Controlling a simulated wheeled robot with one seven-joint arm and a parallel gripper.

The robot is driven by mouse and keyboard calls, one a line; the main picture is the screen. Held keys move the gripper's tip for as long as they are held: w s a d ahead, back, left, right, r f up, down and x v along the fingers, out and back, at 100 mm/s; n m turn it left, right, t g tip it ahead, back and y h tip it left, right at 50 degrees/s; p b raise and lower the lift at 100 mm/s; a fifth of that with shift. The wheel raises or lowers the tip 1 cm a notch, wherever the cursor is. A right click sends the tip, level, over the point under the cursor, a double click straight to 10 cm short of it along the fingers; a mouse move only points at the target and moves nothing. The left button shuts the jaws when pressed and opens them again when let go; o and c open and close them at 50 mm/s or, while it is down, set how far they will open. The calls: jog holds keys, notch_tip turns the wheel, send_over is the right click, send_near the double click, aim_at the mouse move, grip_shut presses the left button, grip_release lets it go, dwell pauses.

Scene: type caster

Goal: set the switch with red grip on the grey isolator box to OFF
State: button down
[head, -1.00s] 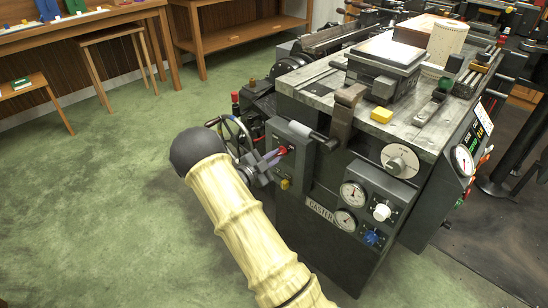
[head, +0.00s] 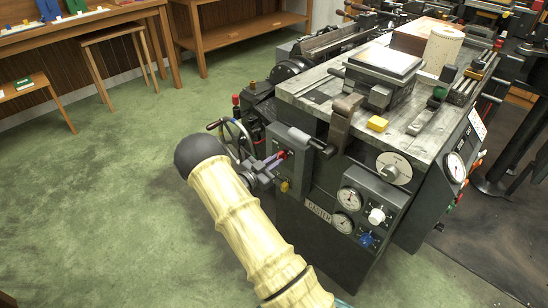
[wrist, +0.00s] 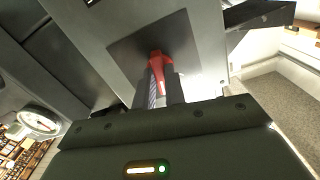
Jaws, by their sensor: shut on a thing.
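The grey isolator box (head: 293,146) is on the left face of the type caster. Its switch has a red grip (head: 281,154), which also shows in the wrist view (wrist: 157,60) against a dark plate on the box. My gripper (head: 275,160) reaches the box from the left. In the wrist view my gripper (wrist: 162,78) has its fingers on both sides of the red grip, shut on it. The lever's lower part is hidden between the fingers. I cannot read any ON or OFF marking.
A spoked handwheel (head: 236,138) stands just left of the box, close to my wrist. Gauges (head: 349,199) and knobs are on the front panel to the right.

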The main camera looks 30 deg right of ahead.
jog(key=n+p, duration=0.3)
jog(key=n, duration=0.2)
jog(key=shift+r+n, duration=0.15)
jog(key=shift+n, duration=0.15)
jog(key=n+p, duration=0.2)
jog(key=n, duration=0.3)
jog(key=shift+n, duration=0.3)
jog(key=c, duration=1.5)
grip_release()
jog(key=shift+o, duration=0.2)
jog(key=shift+a, duration=0.1)
jog(key=v, duration=1.7)
